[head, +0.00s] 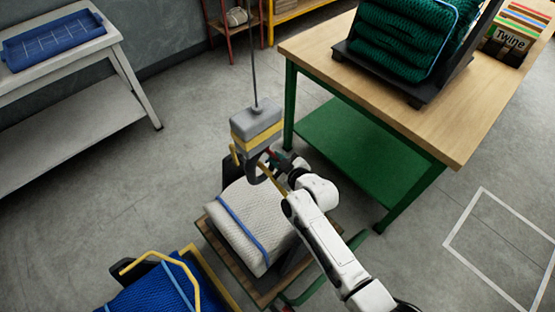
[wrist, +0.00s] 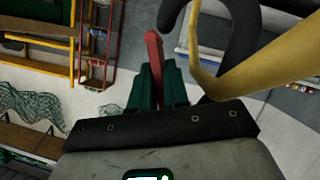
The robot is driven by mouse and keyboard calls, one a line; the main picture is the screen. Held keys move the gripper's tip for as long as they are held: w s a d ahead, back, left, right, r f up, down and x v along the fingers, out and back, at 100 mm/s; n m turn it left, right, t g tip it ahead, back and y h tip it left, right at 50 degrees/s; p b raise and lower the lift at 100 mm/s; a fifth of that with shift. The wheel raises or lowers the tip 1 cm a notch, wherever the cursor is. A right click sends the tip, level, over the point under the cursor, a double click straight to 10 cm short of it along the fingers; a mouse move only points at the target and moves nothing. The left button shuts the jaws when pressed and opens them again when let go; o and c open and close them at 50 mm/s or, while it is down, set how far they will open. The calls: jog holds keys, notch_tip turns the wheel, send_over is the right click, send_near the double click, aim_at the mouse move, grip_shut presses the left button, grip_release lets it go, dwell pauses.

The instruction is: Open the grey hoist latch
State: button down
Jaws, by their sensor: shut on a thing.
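The grey hoist block (head: 257,115) with a yellow band hangs from a thin cable above a white net bundle. Its dark hook (head: 252,168) is below it and shows large in the wrist view (wrist: 240,40). My gripper (head: 279,158) is beside the hook, on its right. In the wrist view its green fingers (wrist: 168,90) are shut on a red lever (wrist: 154,50), which seems to be the latch. A yellow bar (wrist: 270,55) passes close by the hook; I cannot tell whether it rests in it. The lever's lower end is hidden between the fingers.
The white net bundle (head: 245,215) with a blue strap lies on a wooden-topped cart (head: 213,240) under the hook. A blue net (head: 150,290) with a yellow handle is at lower left. A green-legged workbench (head: 340,65) stands to the right. Open floor lies left.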

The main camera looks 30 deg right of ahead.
jog(key=shift+d+n+h+b, duration=0.4)
jog(key=shift+n+b, duration=0.3)
jog(key=shift+b, duration=0.25)
jog(key=b, duration=0.1)
jog(key=n+t+h+b, duration=0.1)
jog(key=b, duration=0.1)
jog(key=shift+w+d+r+n, duration=0.15)
jog(key=shift+d+n, duration=0.15)
jog(key=shift+d, duration=0.1)
jog(key=b, duration=0.1)
jog(key=n+b, duration=0.1)
jog(key=b, duration=0.1)
jog(key=shift+w+d+r+t+h, duration=0.1)
jog(key=shift+d+r+t+h, duration=0.15)
jog(key=shift+t+h, duration=0.05)
jog(key=shift+w+d+r+n+t+h+b, duration=0.15)
jog(key=shift+r+n+t+b, duration=0.7)
jog(key=shift+n+b, duration=1.05)
jog(key=shift+s+d+r+n+t+h+b, duration=0.15)
jog(key=shift+r+n+t+h+b, duration=0.2)
jog(key=shift+r+n+b, duration=1.45)
jog(key=shift+w+d+r+n+t+h+b, duration=0.25)
jog(key=shift+n+t+b, duration=0.45)
jog(key=shift+n+b, duration=1.25)
jog(key=shift+s+a+m+b, duration=0.1)
jog(key=shift+s+m+b, duration=0.05)
jog(key=shift+m+b, duration=0.4)
